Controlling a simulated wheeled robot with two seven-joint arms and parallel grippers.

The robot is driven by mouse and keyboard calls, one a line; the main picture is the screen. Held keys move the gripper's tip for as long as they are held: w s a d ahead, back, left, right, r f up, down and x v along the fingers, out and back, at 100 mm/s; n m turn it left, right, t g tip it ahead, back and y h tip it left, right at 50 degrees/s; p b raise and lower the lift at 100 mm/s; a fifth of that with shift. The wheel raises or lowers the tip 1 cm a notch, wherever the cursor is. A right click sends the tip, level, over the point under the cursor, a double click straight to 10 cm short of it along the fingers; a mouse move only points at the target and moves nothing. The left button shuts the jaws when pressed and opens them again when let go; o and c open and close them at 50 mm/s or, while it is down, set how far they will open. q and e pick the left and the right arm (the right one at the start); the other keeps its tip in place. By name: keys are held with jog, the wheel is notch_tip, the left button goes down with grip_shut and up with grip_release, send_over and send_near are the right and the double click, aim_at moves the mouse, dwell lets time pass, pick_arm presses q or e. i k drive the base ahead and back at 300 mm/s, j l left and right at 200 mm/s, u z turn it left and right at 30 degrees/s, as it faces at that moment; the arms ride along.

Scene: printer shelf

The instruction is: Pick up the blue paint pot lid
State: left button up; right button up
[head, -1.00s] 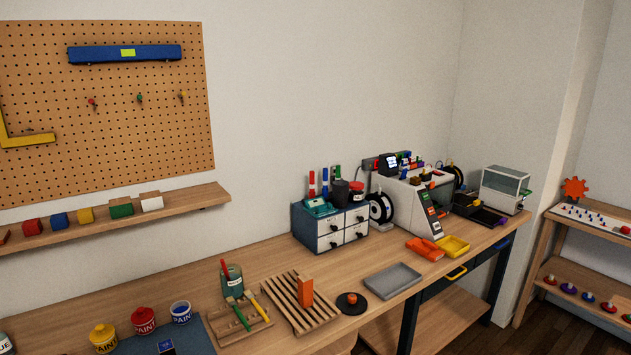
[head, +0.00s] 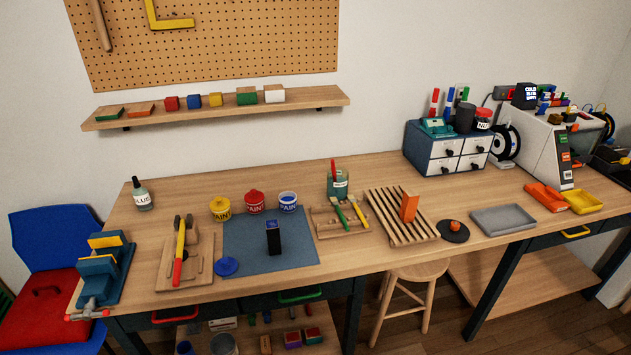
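The blue paint pot lid (head: 226,267) is a round blue disc with a small knob. It lies at the left front edge of the blue-grey mat (head: 262,257), beside a wooden tool holder (head: 200,262). The blue paint pot (head: 288,201) stands without a lid at the back right of the mat. A red paint pot (head: 255,201) and a yellow paint pot (head: 220,208) stand to its left with lids on. Neither of my grippers shows in the head view.
A blue vise (head: 104,268) is at the bench's left end. A slatted wooden rack (head: 393,217) with an orange block stands right of the mat. A stool (head: 418,270) is under the bench.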

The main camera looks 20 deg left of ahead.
aim_at(225, 266)
jog(key=u, duration=1.3)
